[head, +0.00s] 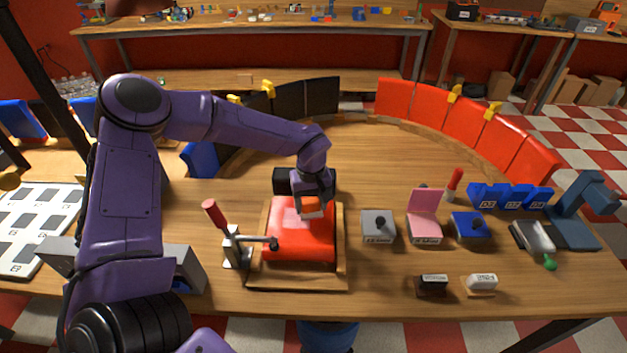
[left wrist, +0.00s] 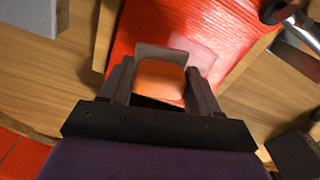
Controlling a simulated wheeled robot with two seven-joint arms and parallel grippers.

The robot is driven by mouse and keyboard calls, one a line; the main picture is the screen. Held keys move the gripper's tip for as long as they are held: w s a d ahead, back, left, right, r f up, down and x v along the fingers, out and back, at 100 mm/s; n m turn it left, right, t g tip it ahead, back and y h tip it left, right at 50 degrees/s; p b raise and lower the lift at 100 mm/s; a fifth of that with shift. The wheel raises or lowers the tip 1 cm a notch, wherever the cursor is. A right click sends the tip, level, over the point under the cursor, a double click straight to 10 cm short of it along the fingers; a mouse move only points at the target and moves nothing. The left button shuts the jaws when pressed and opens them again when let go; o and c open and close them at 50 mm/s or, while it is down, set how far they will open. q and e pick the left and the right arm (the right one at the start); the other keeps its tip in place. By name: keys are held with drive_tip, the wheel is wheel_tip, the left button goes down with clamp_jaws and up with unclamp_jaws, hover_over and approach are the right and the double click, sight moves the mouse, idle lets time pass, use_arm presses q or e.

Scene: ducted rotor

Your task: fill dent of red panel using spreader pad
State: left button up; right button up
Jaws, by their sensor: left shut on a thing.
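The red panel (head: 302,243) lies on a wooden fixture (head: 290,280) at the middle of the table. A paler pink patch (head: 291,218) shows on its upper left part; it also shows in the left wrist view (left wrist: 203,52). My left gripper (head: 314,197) is shut on the orange spreader pad (head: 311,206), which has a pale front edge. In the left wrist view the pad (left wrist: 160,80) sits between both fingers, over the panel (left wrist: 225,22) and beside the patch. I cannot tell whether the pad touches the panel. My right gripper is not in view.
A toggle clamp with a red handle (head: 214,213) reaches over the panel's left edge. Right of the panel stand a grey block (head: 378,226), a pink holder (head: 424,228) and a blue block (head: 469,228). Small black (head: 432,285) and white (head: 482,282) blocks lie in front.

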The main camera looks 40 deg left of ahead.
use_arm(q)
drive_tip(key=r+p, duration=0.2)
drive_tip(key=shift+s+r, duration=0.35)
drive_tip(key=shift+r, duration=0.05)
drive_tip(key=shift+w+r+p, duration=0.15)
drive_tip(key=shift+r+p, duration=0.45)
drive_tip(key=shift+p, duration=0.25)
drive_tip(key=shift+r+p, duration=0.5)
drive_tip(key=shift+r, duration=0.55)
drive_tip(key=shift+f, duration=0.1)
